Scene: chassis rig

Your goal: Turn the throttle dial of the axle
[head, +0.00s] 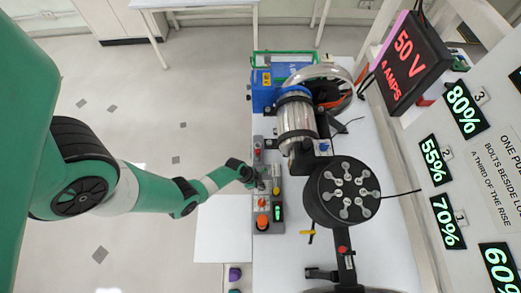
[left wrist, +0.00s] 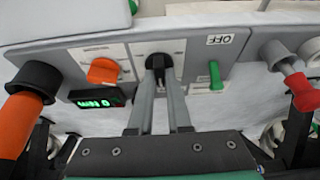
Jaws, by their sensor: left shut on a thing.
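The grey control panel (head: 268,185) stands on the white bench beside a silver cylinder and a round black hub (head: 325,215). In the left wrist view, a round black dial (left wrist: 158,62) sits on the panel's face. My left gripper (left wrist: 160,92) is shut on this dial, with a finger on either side of its grip. The fingers hide part of the dial, and its label is too small to read. In the head view, my left gripper (head: 258,180) reaches the panel from the left. My right gripper is not in view.
An orange knob (left wrist: 103,70) and a lit green display (left wrist: 97,98) are left of the dial. A green switch (left wrist: 215,75) under an OFF label and a red-tipped lever (left wrist: 297,82) are right. A red-lit box (head: 403,60) reads 50 V, 4 AMPS.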

